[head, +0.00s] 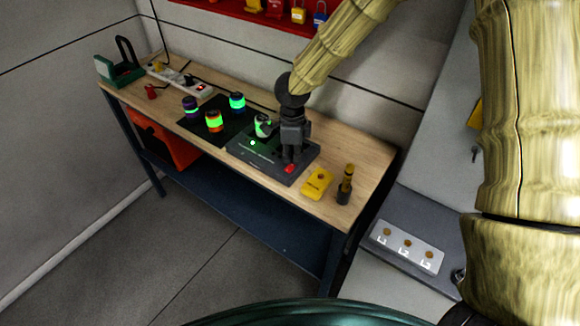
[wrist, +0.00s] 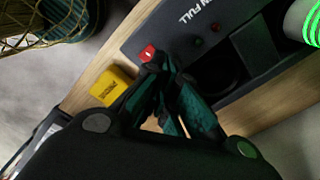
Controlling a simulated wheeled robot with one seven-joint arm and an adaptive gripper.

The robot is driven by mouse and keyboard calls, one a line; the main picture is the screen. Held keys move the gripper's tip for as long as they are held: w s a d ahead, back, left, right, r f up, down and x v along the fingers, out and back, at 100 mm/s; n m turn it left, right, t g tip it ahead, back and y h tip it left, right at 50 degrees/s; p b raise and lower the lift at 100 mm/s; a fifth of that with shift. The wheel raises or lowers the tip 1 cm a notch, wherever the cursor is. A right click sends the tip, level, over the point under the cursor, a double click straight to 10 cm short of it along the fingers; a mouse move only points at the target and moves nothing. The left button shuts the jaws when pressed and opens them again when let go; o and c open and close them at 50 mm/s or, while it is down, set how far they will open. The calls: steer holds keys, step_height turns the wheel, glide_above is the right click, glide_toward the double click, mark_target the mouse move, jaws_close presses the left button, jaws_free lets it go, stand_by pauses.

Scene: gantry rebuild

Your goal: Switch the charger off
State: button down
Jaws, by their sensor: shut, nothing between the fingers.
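My gripper (head: 291,155) points down over the right end of the charger, shut and empty. In the wrist view its fingertips (wrist: 163,62) are right beside the red switch; I cannot tell whether they touch it.
A yellow block (head: 317,183) and a dark stand with a yellow-topped tool (head: 345,186) are right of the charger. Several glowing cylinders (head: 214,121) stand on a dark mat to its left. A power strip (head: 180,80) and green box (head: 120,72) are farther left.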

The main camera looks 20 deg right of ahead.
mark_target(292, 165)
steer(key=shift+f+b, duration=0.35)
steer(key=shift+f, duration=0.55)
stand_by(0.7)
steer(key=shift+r, duration=0.1)
steer(key=shift+r+p, duration=3.4)
steer(key=shift+r, duration=0.05)
steer(key=shift+f, duration=0.1)
